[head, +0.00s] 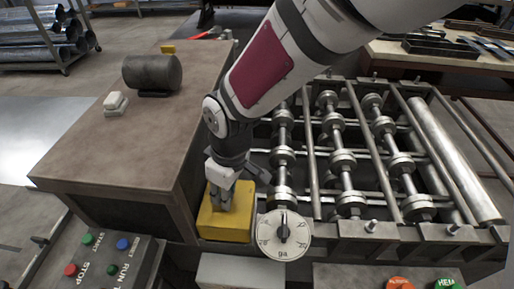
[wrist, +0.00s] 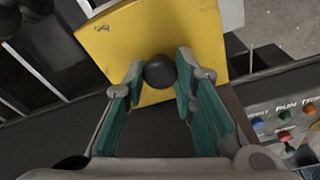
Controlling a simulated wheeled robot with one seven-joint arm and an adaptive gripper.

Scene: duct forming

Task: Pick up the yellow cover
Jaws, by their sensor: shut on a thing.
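The yellow cover (head: 232,228) sits beside the wooden bench, at the left end of the roller machine in the head view. In the wrist view the cover (wrist: 122,42) is a flat yellow plate, tilted in the picture, with a dark round knob (wrist: 160,72). My gripper (head: 221,201) is over the cover from above. In the wrist view my gripper's teal-padded fingers (wrist: 158,82) stand on both sides of the knob and are shut on it. The cover's underside is hidden, so I cannot tell whether it is clear of its support.
A white dial (head: 283,235) stands close to the right of the cover, with the roller machine (head: 345,165) behind it. The bench (head: 135,140) is at left, holding a dark cylinder (head: 152,72) and a small white block (head: 115,103). A button panel (head: 112,262) is at front left.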

